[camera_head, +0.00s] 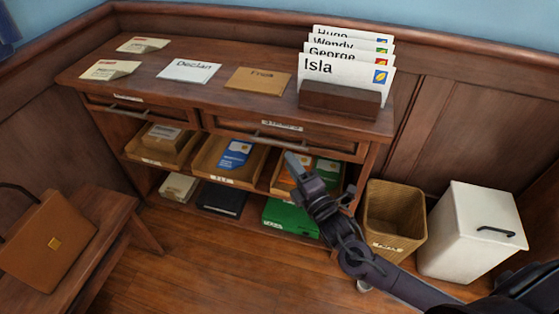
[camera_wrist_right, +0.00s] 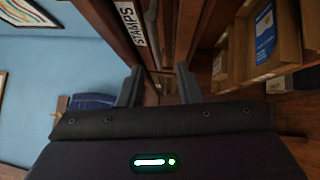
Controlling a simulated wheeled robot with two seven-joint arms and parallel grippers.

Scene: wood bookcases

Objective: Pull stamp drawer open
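The stamp drawer (camera_head: 328,137) is in the right half of the wooden desk and looks shut. Its label, reading STAMPS in the right wrist view (camera_wrist_right: 130,22), sits above a grey bar handle (camera_head: 275,140). My right gripper (camera_head: 296,166) is just in front of and below the drawer, near the right end of the handle. In the right wrist view its two fingers (camera_wrist_right: 158,85) are spread apart, with nothing clearly gripped. The handle shows beyond the fingertips; contact cannot be told. My left gripper is not in view.
Open trays (camera_head: 218,178) with packets lie on the shelf below the drawer. A wicker bin (camera_head: 394,212) and a white bin (camera_head: 465,235) stand at the right. Letters in a wooden holder (camera_head: 340,100) stand on top. A bench (camera_head: 105,225) with a brown bag (camera_head: 50,240) is at the left.

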